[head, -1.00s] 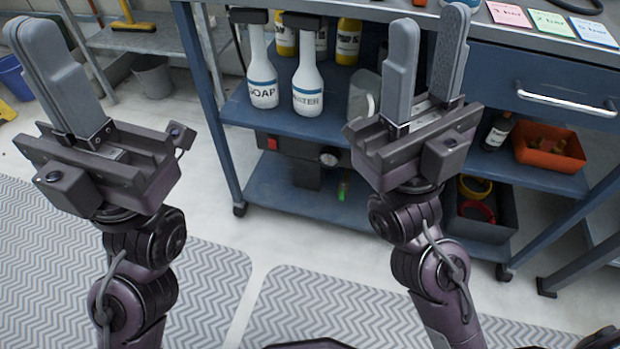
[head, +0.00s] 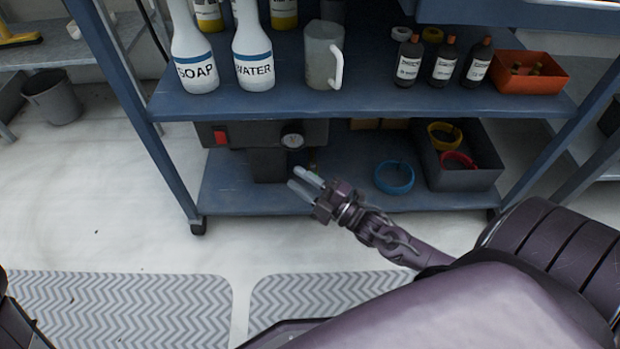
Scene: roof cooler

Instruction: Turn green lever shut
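My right gripper (head: 297,178) reaches in at the lower shelf, just below and to the right of the dark unit (head: 225,134) under the middle shelf. Its two pale fingers point left with a gap between them, and nothing shows in the gap. The unit has a red switch (head: 221,136) and a round gauge (head: 292,141). The green lever cannot be made out clearly; the area below the gauge is small and partly behind the gripper. My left gripper is out of view.
The lower shelf (head: 235,195) also holds a blue ring (head: 394,178) and a dark bin (head: 480,178) with yellow and red rings. The middle shelf (head: 370,108) above carries bottles, a jug (head: 322,60) and an orange tray (head: 530,85). A cart leg (head: 130,110) stands at left.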

